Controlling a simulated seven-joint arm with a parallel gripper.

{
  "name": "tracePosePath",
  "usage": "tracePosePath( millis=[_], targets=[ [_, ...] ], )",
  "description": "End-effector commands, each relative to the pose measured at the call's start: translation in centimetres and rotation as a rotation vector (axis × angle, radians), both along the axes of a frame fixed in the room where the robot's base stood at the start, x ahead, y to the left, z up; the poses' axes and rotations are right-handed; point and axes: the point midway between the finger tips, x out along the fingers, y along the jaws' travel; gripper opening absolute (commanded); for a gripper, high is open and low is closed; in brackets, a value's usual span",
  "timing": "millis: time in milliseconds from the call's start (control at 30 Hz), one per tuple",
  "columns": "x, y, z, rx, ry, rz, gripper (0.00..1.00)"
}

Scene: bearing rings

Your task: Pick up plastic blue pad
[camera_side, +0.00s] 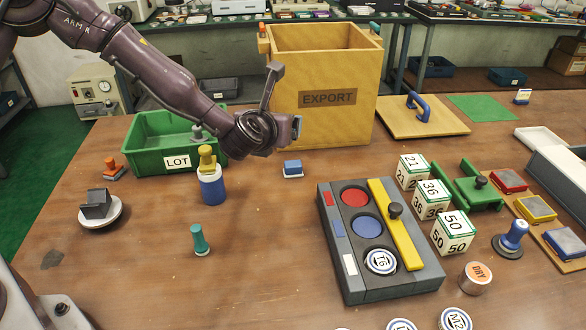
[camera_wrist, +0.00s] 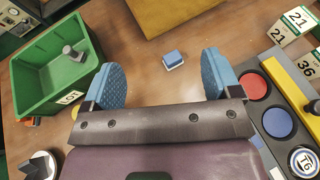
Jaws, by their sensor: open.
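A small blue block with a white base (camera_side: 292,168) lies on the table in front of the yellow EXPORT box. In the wrist view this blue block (camera_wrist: 173,60) lies ahead of my fingers, roughly centred between them, touching neither. A flat blue pad in a tan tray (camera_side: 566,243) lies at the right edge of the side view, in a row with a red pad (camera_side: 508,181) and a yellow pad (camera_side: 536,208). My gripper (camera_side: 297,127) is above the table; its blue-padded fingers (camera_wrist: 164,80) are spread apart and empty.
A green LOT bin (camera_side: 140,150) and a blue bottle (camera_side: 211,188) stand to the left. The EXPORT box (camera_side: 325,120) stands behind. A grey tray with coloured discs (camera_side: 340,270) and numbered cubes (camera_side: 453,233) are to the right. The table's front middle is mostly bare.

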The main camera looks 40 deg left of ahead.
Motion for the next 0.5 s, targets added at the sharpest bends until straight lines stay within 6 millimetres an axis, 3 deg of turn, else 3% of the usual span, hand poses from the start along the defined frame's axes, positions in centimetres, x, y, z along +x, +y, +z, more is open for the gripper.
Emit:
tracePosePath(
  millis=[33,100,233,333,500],
  targets=[
    [-0.1,-0.4,-2.8,-0.001,0.009,-0.007,0.83],
    [-0.1,-0.3,-5.9,-0.002,0.007,-0.006,0.83],
    [-0.1,-0.2,-10.8,-0.001,0.002,-0.004,0.83],
    [0.0,-0.2,-13.2,-0.002,-0.001,-0.005,0.83],
    [0.7,0.1,-14.7,-0.002,-0.005,-0.002,0.83]
  ],
)
